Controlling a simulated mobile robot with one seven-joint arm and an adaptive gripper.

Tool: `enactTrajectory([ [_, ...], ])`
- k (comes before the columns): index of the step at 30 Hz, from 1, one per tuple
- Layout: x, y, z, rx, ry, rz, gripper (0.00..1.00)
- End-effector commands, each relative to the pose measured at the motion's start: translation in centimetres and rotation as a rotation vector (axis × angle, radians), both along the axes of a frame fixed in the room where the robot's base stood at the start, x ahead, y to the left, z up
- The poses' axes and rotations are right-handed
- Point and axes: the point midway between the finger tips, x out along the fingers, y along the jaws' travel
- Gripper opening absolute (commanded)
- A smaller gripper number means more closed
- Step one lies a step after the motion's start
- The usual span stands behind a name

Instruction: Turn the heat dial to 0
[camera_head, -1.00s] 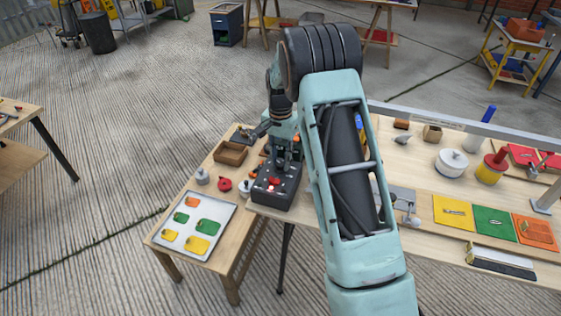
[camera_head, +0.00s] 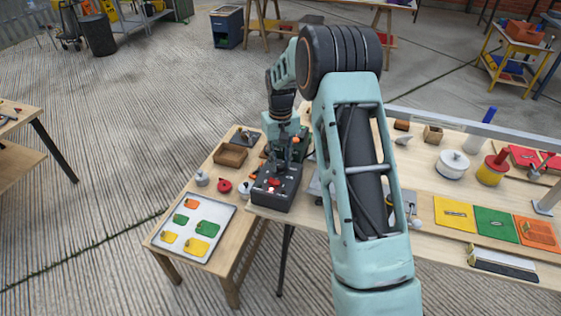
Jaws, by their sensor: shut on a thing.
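A dark control box (camera_head: 279,195) sits on the left end of the long wooden table, with a red knob (camera_head: 274,183) and small details on its sloped top. My gripper (camera_head: 279,166) points down at the back part of the box top. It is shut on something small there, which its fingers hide. From its place, this may be the heat dial, but the dial itself and its marks cannot be made out.
A small wooden table (camera_head: 192,248) at the left bears a white tray (camera_head: 235,214) of coloured patches, a wooden box (camera_head: 231,154) and a red round object (camera_head: 224,186). On the long table (camera_head: 425,183) stand a white pot (camera_head: 452,164) and coloured mats.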

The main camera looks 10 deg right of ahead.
Motion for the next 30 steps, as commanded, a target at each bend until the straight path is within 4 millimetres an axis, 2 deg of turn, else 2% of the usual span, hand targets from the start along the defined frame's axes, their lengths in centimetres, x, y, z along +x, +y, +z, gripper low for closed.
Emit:
enactTrajectory([
  [9,0.05,-0.03,0.07,0.000,-0.001,0.086,0.00],
  [23,0.06,-0.03,0.06,-0.001,-0.001,0.097,0.00],
  [24,0.05,-0.03,0.06,-0.001,-0.001,0.097,0.28],
  [28,0.04,-0.02,0.05,-0.001,-0.001,0.096,0.41],
  [30,0.03,-0.02,0.04,0.000,-0.001,0.096,0.41],
])
